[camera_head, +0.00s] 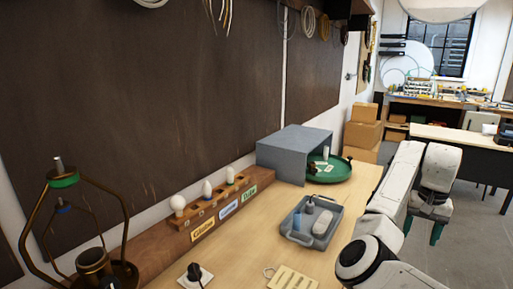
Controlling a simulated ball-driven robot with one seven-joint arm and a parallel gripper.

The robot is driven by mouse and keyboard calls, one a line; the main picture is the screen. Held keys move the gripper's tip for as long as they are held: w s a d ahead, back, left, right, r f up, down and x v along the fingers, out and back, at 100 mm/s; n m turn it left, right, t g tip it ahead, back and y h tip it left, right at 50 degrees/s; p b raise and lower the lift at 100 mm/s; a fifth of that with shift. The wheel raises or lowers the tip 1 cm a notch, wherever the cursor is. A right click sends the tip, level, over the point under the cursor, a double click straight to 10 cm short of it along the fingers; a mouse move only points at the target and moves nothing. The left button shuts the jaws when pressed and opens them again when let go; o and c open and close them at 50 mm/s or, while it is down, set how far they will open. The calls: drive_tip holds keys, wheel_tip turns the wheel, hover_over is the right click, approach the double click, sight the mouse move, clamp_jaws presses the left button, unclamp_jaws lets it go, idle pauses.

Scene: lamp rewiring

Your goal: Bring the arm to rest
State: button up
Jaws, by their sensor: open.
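My white arm stands at the right of the head view, folded up and over. Its end points down, and my gripper (436,231) hangs beyond the right edge of the workbench (345,205), over the grey floor. The gripper is small and dark in this view; it is open, and I see nothing held in it. The arm hides part of the bench's right side.
On the bench are a grey tray (291,236) with items, a green round tray (341,172) by a grey box-like cover (289,150), a bulb rack (213,212), a lamp frame (26,235) and a plug (196,277). Cardboard boxes (362,134) stand behind. Floor right is clear.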

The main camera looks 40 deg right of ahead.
drive_tip(key=w+a+f+n+h, duration=0.3)
drive_tip(key=a+f+n, duration=0.5)
drive_tip(key=a+f, duration=1)
drive_tip(key=s+a+f+n+y, duration=0.1)
drive_tip(key=s+a+f+n, duration=0.1)
drive_tip(key=a, duration=1)
drive_tip(key=s+a+f+n+t+y, duration=0.1)
drive_tip(key=s+a+f+n, duration=0.2)
drive_tip(key=s+a, duration=0.3)
drive_tip(key=a+n, duration=0.1)
drive_tip(key=a, duration=0.4)
drive_tip(key=shift+s+a+f+y, duration=0.15)
drive_tip(key=shift+s+a+y, duration=0.15)
drive_tip(key=shift+a, duration=0.1)
